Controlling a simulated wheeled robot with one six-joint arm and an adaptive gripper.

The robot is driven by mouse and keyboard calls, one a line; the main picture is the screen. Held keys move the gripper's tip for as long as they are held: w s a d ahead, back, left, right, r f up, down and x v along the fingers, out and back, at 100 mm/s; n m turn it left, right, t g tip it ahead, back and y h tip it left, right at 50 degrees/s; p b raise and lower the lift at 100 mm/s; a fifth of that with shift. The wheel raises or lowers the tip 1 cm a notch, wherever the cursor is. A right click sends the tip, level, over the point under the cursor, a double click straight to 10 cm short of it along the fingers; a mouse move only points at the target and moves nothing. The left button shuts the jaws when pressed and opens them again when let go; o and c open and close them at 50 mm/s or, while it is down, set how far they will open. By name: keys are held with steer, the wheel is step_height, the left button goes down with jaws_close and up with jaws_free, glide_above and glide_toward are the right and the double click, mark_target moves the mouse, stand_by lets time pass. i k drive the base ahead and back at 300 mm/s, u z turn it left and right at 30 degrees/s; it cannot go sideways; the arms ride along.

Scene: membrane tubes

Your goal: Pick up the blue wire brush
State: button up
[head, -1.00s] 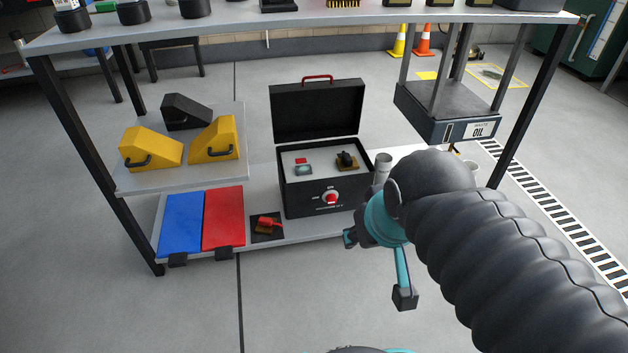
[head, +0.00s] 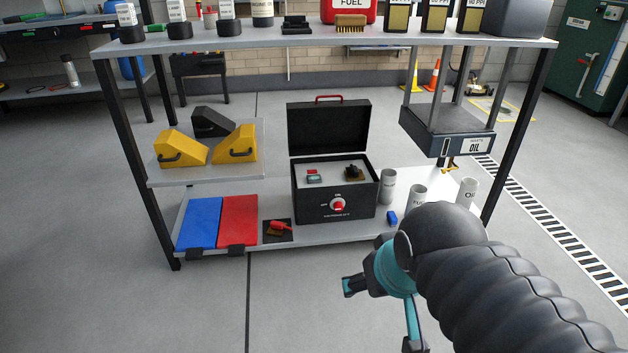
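A small blue object (head: 392,217) lies on the lower shelf, right of the black box and in front of the white cylinders. It may be the blue wire brush, but it is too small to tell. My gripper (head: 381,316) is in the lower right of the head view, in front of the shelf and apart from it. Its two teal and black fingers are spread wide, and nothing shows between them. A red-handled brush (head: 281,227) lies on a black mat left of the box.
The open black box (head: 335,205) stands mid-shelf. White cylinders (head: 387,186) stand to its right, below the oil tray (head: 446,143). Blue (head: 199,222) and red (head: 239,220) panels and yellow wedges (head: 181,148) are at left. A wooden brush (head: 350,24) is on the top shelf. Front floor is clear.

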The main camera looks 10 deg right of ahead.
mark_target(392, 220)
steer(key=z, duration=1.2)
steer(key=k, duration=0.65)
steer(key=u, duration=0.35)
steer(key=i, duration=1.75)
steer(key=z, duration=0.85)
